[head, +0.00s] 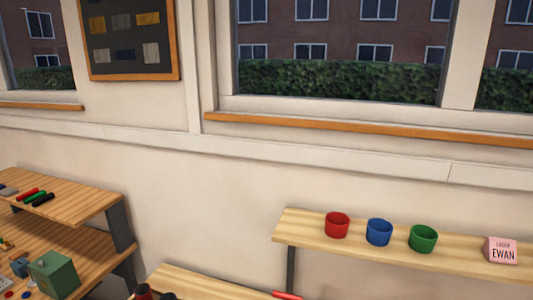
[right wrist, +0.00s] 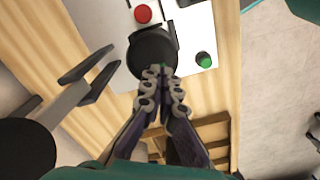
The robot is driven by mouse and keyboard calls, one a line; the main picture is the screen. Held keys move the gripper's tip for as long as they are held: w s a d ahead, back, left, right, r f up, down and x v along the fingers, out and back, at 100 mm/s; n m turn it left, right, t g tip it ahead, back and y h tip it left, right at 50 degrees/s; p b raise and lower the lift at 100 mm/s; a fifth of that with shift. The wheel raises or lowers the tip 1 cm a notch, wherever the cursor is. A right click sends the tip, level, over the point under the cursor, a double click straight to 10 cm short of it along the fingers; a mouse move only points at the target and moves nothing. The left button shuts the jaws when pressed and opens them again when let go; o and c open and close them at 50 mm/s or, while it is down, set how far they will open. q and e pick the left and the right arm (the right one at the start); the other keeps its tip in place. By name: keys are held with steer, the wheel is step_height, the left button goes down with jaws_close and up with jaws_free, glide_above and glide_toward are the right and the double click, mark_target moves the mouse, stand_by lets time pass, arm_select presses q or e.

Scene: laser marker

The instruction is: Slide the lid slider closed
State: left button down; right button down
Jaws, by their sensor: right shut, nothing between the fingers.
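My right gripper (right wrist: 163,70) is in the middle of the right wrist view. It is shut and empty, with its fingertips over or against a black rounded part (right wrist: 150,52); I cannot tell whether they touch. This part sits at the edge of a white panel (right wrist: 200,25), below a red button (right wrist: 143,14). A green button (right wrist: 204,60) is on the panel's right. I cannot tell which part is the lid slider.
A wooden slotted tray (right wrist: 207,140) lies below right. In the head view, a shelf (head: 300,220) holds red (head: 337,225), blue (head: 379,232) and green cups (head: 423,239). A green box (head: 55,275) stands at left.

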steer(key=shift+f+b, duration=0.85)
steer(key=shift+f, duration=0.05)
stand_by(0.8)
steer(key=shift+w+d, duration=0.3)
steer(key=shift+w, duration=0.55)
stand_by(1.0)
stand_by(0.4)
step_height(320, 180, up, 7)
steer(key=p, duration=0.5)
stand_by(0.5)
